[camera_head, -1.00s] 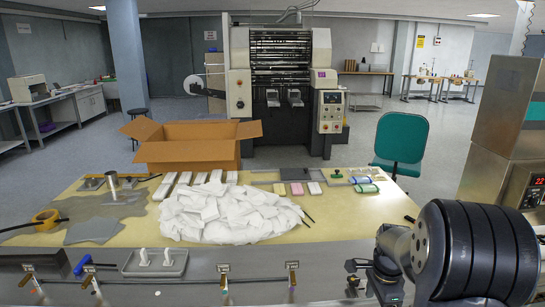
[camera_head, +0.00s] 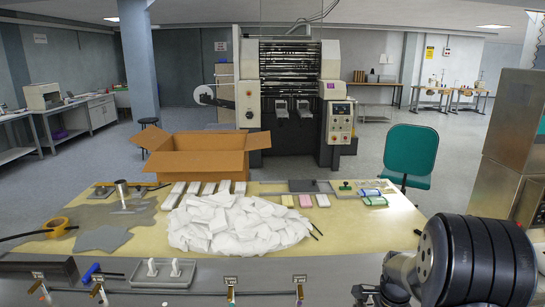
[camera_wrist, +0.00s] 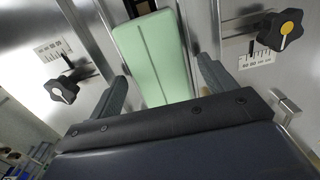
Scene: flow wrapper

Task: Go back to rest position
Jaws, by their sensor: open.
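My gripper (camera_wrist: 162,82) is open in the wrist view, with a dark finger on each side. A pale green block (camera_wrist: 155,60) lies in a metal channel ahead of it, lined up with the space between the fingers. I see gaps between the block and the fingers; its near end is close to the dark gripper body. In the head view my arm stands at the lower right, and the gripper itself cannot be made out there.
Steel machine walls with black knobs (camera_wrist: 62,90) and (camera_wrist: 277,30) flank the channel. A table with a white heap (camera_head: 238,222) and an open carton (camera_head: 205,165) stands ahead of me. A steel cabinet (camera_head: 510,130) stands at right, a green chair (camera_head: 408,155) behind the table.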

